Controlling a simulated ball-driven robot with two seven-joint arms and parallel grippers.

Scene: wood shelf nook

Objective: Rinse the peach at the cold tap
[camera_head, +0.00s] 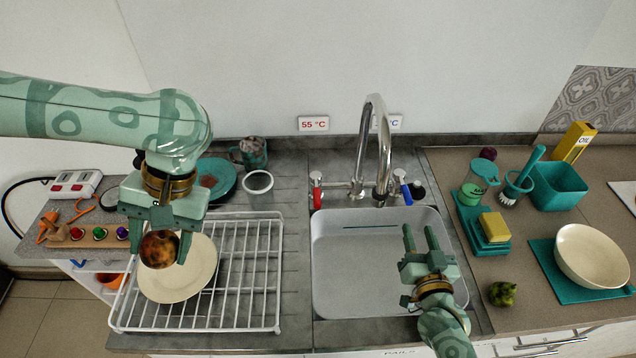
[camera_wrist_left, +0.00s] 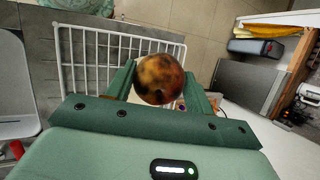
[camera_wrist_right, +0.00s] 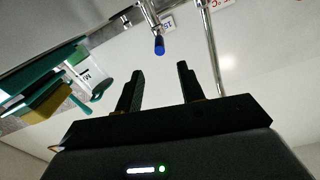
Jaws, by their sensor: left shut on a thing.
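The peach (camera_head: 159,249) is round, dark red and yellow with brown patches. My left gripper (camera_head: 166,246) is shut on it, above the plate and dish rack; the peach also shows between the fingers in the left wrist view (camera_wrist_left: 159,79). The tall chrome tap (camera_head: 377,140) stands behind the sink (camera_head: 375,230). Its red handle (camera_head: 316,190) is on the left and its blue handle (camera_head: 406,193) on the right. The blue handle shows in the right wrist view (camera_wrist_right: 159,45). My right gripper (camera_head: 421,238) is open and empty over the sink's right side. No water stream is visible.
A white wire rack (camera_head: 255,270) holds a cream plate (camera_head: 205,262) left of the sink. A teal tray with a yellow sponge (camera_head: 494,226), a green fruit (camera_head: 502,294), a brush (camera_head: 524,173) and a cream bowl (camera_head: 591,255) are at the right. The basin's middle looks clear.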

